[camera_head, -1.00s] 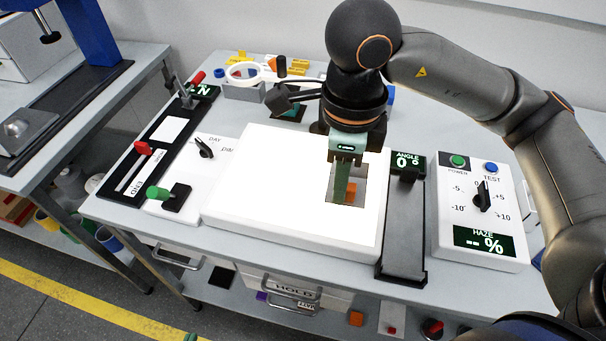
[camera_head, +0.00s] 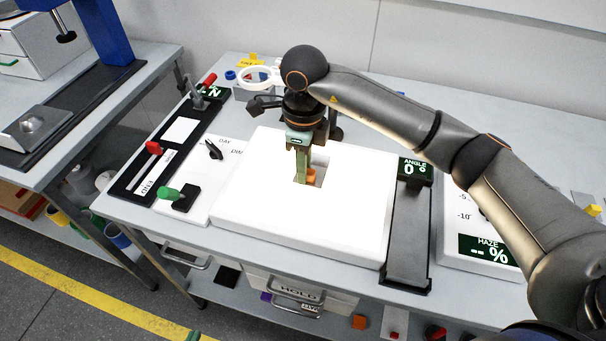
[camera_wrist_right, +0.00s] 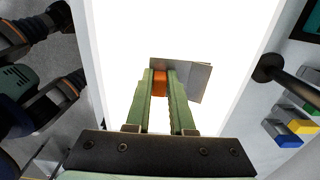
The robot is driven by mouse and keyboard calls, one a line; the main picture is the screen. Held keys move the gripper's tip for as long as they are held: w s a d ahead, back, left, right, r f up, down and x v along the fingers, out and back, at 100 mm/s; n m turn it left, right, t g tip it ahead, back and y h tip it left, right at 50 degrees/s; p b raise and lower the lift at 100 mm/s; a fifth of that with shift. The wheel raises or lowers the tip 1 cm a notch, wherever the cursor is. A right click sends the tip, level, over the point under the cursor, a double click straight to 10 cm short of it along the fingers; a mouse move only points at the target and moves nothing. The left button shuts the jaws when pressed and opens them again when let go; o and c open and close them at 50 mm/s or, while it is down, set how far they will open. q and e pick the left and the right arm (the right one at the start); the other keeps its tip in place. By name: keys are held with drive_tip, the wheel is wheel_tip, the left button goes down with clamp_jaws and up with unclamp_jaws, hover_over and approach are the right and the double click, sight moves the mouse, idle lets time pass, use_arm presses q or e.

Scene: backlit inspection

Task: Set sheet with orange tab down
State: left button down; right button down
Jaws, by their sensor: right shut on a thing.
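The sheet (camera_head: 320,172) is a small grey, partly see-through square with an orange tab (camera_head: 311,174). It is over the bright white light panel (camera_head: 250,205), toward its back middle. My right gripper (camera_head: 302,180) points down with its green fingers shut on the orange tab. The right wrist view shows the tab (camera_wrist_right: 159,84) between the fingertips (camera_wrist_right: 160,78) and the grey sheet (camera_wrist_right: 195,80) reaching out beyond them to the right. Whether the sheet touches the panel or hangs just above it, I cannot tell. My left gripper is not in view.
Right of the panel stands a dark track with an angle display (camera_head: 415,170), then a white haze meter (camera_head: 485,250). At left are a dimmer knob (camera_head: 214,150), a green-knobbed lever (camera_head: 180,197) and a black slide rail. The panel's front part is clear.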

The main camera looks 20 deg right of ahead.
drive_tip(key=shift+w+f, duration=0.25)
drive_tip(key=shift+f, duration=0.1)
wheel_tip(320, 180, down, 2)
drive_tip(key=shift+f+p, duration=0.2)
drive_tip(key=shift+p, duration=0.3)
drive_tip(key=shift+f, duration=0.2)
drive_tip(key=shift+f, duration=0.15)
drive_tip(key=c, duration=1.2)
unclamp_jaws()
drive_tip(key=shift+b, duration=0.3)
drive_tip(key=shift+c, duration=0.2)
drive_tip(key=o, duration=0.5)
drive_tip(key=shift+c, duration=0.2)
